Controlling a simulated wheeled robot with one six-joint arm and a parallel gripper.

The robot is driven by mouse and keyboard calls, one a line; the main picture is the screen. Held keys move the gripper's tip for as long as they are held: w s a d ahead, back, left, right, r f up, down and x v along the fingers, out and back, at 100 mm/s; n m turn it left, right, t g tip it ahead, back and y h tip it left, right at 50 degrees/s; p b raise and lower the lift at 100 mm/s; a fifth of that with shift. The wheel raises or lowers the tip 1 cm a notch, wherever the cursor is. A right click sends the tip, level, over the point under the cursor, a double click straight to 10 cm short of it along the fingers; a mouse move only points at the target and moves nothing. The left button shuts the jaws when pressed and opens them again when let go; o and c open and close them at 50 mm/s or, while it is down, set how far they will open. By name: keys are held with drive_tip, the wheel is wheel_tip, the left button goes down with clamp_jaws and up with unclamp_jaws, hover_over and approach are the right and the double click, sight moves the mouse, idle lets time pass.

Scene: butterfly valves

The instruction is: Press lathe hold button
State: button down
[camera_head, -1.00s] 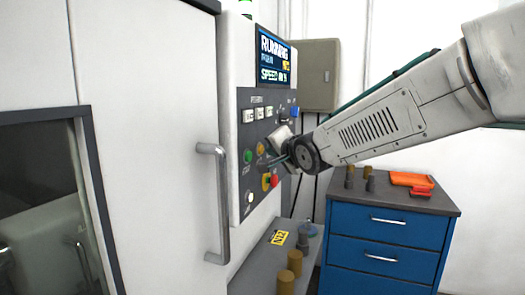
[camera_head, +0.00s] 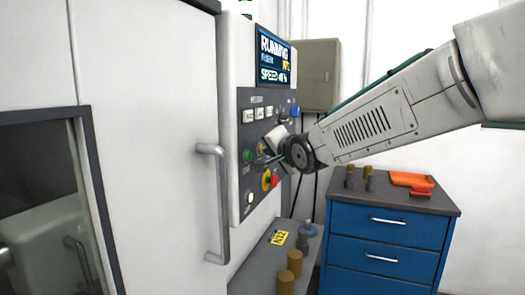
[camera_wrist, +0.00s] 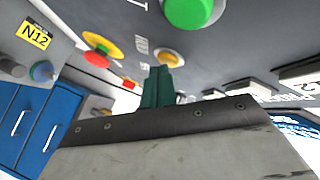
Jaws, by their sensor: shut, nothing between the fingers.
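The lathe's dark control panel (camera_head: 269,112) carries several buttons. A yellow-orange button (camera_head: 260,148), which also shows in the wrist view (camera_wrist: 168,57), sits to the right of a green button (camera_head: 247,157). My gripper (camera_head: 266,160) is shut and empty, close to the panel just below the yellow-orange button. In the wrist view its green fingertips (camera_wrist: 160,72) point at that button and cover its lower edge. I cannot tell whether they touch it.
A red stop button on a yellow base (camera_head: 270,180) sits below my gripper. The screen (camera_head: 273,58) reads RUNNING. A door handle (camera_head: 220,200) juts out at left. A blue drawer cabinet (camera_head: 385,235) stands at lower right, and a shelf with pegs (camera_head: 286,283) lies below the panel.

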idle(0.5)
drive_tip(key=shift+s+d, duration=0.25)
drive_tip(key=shift+d, duration=0.4)
drive_tip(key=d, duration=0.1)
drive_tip(key=s+d, duration=0.1)
drive_tip(key=d, duration=0.2)
drive_tip(key=shift+s+d, duration=0.35)
idle(1.3)
